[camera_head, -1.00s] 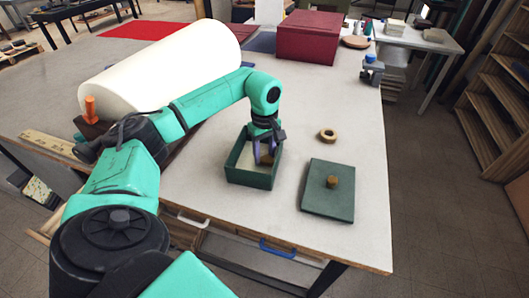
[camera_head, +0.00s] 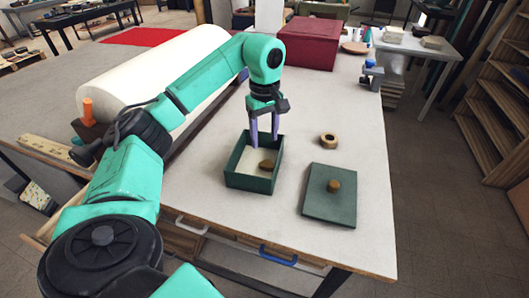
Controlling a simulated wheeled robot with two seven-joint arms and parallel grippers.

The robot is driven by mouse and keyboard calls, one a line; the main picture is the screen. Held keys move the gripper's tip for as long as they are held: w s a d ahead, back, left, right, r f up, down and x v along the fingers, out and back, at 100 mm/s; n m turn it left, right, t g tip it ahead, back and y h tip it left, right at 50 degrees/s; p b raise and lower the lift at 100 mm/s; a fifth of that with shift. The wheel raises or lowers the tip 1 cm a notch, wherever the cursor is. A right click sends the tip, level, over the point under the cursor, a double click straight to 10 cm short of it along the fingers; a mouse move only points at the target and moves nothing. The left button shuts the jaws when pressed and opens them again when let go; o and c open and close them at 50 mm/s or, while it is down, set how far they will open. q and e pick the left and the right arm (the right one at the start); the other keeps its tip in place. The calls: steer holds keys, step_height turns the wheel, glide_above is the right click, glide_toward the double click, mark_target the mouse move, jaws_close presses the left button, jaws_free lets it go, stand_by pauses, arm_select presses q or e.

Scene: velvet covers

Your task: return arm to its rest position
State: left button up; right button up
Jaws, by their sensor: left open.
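My left gripper (camera_head: 264,140) points down with its two purple fingers apart and nothing between them. It hangs above the far part of an open green box (camera_head: 249,181). My left arm (camera_head: 195,88) is teal and black and reaches in from the left. A small brown object (camera_head: 267,164) lies inside the box, toward its right side. A flat green lid (camera_head: 329,199) with a brown knob (camera_head: 334,186) lies on the table to the right of the box. My right gripper is not in view.
A wooden ring (camera_head: 328,139) lies on the table behind the lid. A large white roll (camera_head: 150,75) lies behind my arm. A dark red box (camera_head: 309,40) and a blue-grey clamp (camera_head: 371,74) are toward the back. The table's right side (camera_head: 368,145) is clear.

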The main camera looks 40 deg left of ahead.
arm_select(q)
step_height(320, 180, up, 4)
steer(key=shift+f, duration=0.15)
stand_by(0.4)
